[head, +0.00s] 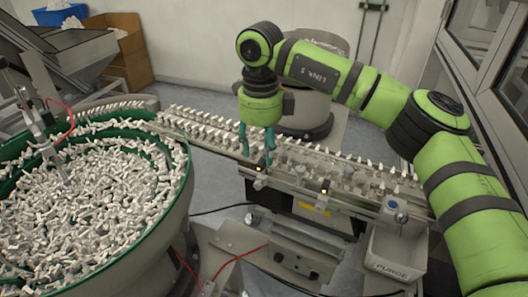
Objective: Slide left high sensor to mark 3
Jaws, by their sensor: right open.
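My right gripper (257,152) points down over the near side of the linear track, its two teal fingers spread apart. A small sensor (260,169) with a yellow light sits on the track's near rail just below the fingertips. It looks like the left one of two. I cannot tell whether the fingers stand around it or above it, and nothing is visibly gripped. The second sensor (324,191) with a yellow light sits farther right on the same rail. Mark numbers are too small to read. My left gripper is not in view.
The track (215,143) carries rows of white caps from the green-rimmed bowl feeder (188,165), full of caps, at left. A bin labelled PURGE (392,270) stands at the lower right. A control box (297,258) and red hoses lie below the track.

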